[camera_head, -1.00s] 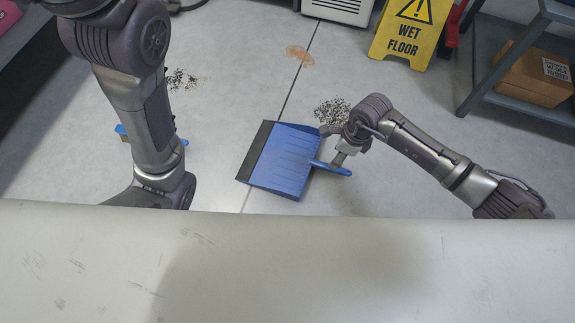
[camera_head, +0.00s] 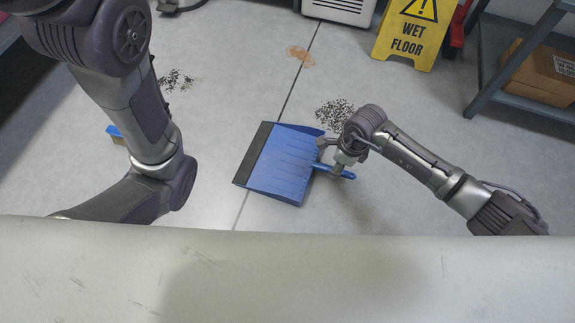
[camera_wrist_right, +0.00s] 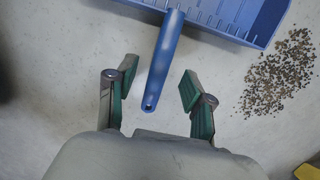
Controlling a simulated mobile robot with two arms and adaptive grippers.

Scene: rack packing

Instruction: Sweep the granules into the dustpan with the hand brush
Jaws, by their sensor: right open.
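The blue dustpan (camera_head: 285,165) lies on the floor, its dark lip facing left and its handle (camera_head: 349,175) pointing right. My right gripper (camera_head: 338,163) is at the handle. In the right wrist view my right gripper (camera_wrist_right: 158,80) is open, with the handle (camera_wrist_right: 165,60) between its spread fingers, apart from both. A pile of dark granules (camera_head: 335,113) lies just behind the dustpan; it also shows in the right wrist view (camera_wrist_right: 280,72). A second patch of granules (camera_head: 178,80) lies farther left. The hand brush (camera_head: 115,133) is mostly hidden behind my left arm. My left gripper is out of view.
A yellow wet floor sign (camera_head: 408,35) stands at the back right. A grey shelf (camera_head: 535,105) holding a cardboard box (camera_head: 535,75) is at the right edge. A brownish stain (camera_head: 300,55) marks the floor.

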